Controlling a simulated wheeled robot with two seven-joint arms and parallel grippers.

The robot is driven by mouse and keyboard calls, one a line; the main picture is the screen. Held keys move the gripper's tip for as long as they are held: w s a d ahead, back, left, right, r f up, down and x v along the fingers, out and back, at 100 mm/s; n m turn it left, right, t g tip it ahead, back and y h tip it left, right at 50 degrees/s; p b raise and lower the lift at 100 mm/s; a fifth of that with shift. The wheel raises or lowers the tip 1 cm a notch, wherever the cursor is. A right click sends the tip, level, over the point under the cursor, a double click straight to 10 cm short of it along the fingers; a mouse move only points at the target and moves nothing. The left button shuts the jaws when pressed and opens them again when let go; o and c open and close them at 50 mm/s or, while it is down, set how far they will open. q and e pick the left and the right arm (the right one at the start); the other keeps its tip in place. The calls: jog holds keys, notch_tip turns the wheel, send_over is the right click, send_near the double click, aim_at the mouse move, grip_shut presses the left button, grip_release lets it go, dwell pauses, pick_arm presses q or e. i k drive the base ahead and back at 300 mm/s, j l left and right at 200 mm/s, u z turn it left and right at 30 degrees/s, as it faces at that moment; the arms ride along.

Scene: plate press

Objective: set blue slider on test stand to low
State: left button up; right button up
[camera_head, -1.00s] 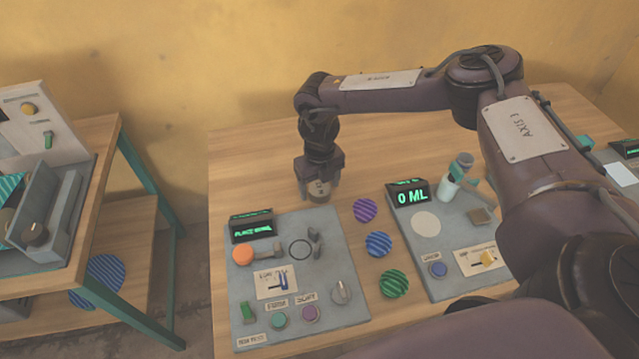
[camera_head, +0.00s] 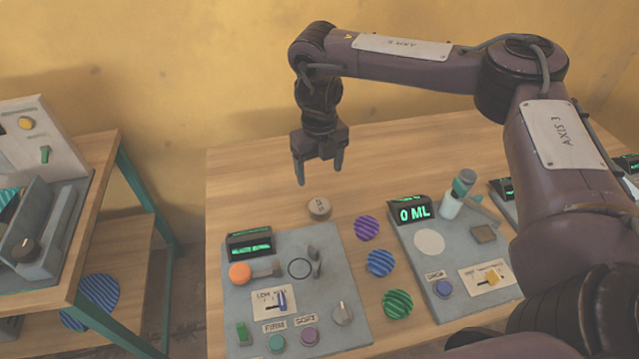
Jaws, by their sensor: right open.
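My right gripper (camera_head: 319,177) is open and empty, pointing down above the table behind the stand. It is well apart from the slider, directly above a small round grey-brown piece (camera_head: 319,208). My left gripper is not in view.
Another table (camera_head: 92,215) stands at the left, across a gap.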

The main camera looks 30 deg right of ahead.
aim_at(281, 297)
jog(key=k, duration=1.5)
